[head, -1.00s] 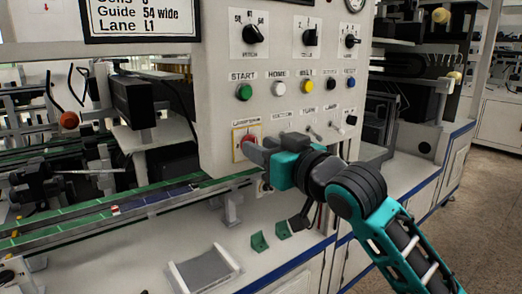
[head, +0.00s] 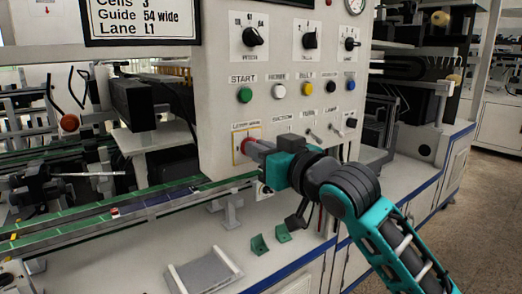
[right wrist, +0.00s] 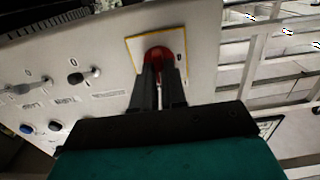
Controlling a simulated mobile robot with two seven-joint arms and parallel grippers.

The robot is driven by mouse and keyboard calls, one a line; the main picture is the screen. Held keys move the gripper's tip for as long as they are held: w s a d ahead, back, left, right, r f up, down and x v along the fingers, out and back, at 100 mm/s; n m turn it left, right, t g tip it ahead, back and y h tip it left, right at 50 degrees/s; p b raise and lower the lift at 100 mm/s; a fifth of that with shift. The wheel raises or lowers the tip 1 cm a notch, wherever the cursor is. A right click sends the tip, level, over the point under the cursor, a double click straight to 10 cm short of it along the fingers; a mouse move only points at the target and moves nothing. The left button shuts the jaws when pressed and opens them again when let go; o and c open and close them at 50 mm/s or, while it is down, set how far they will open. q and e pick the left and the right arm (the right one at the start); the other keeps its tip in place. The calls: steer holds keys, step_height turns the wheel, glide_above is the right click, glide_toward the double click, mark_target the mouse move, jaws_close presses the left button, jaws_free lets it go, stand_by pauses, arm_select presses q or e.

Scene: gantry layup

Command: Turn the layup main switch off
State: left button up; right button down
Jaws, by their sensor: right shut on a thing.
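The layup main switch (head: 246,143) is a red knob on a yellow-edged plate at the lower left of the light control panel (head: 215,110). A small label sits above it. My right gripper (head: 257,149) reaches it from the right, shut on the knob. In the right wrist view the red knob (right wrist: 160,52) sits between the two dark fingers (right wrist: 160,78), which cover its front. A "0" mark shows on the plate (right wrist: 137,50) right of the knob; the knob's exact angle is hard to tell. My left gripper is not in view.
Small toggle switches (head: 312,136) stand right of the main switch. Above them is a row of buttons with a green START button (head: 244,95), then black selector knobs (head: 252,37). Below the panel are a green conveyor (head: 100,217) and a grey tray (head: 205,270).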

arm_select(q)
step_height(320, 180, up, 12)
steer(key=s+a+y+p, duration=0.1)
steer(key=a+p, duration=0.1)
steer(key=p, duration=1.4)
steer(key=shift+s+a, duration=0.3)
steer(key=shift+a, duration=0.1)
arm_select(e)
steer(key=n, duration=1.7)
steer(key=shift+s+a+f+n, duration=0.1)
steer(key=shift+a+f+n, duration=0.1)
steer(key=shift+n, duration=0.2)
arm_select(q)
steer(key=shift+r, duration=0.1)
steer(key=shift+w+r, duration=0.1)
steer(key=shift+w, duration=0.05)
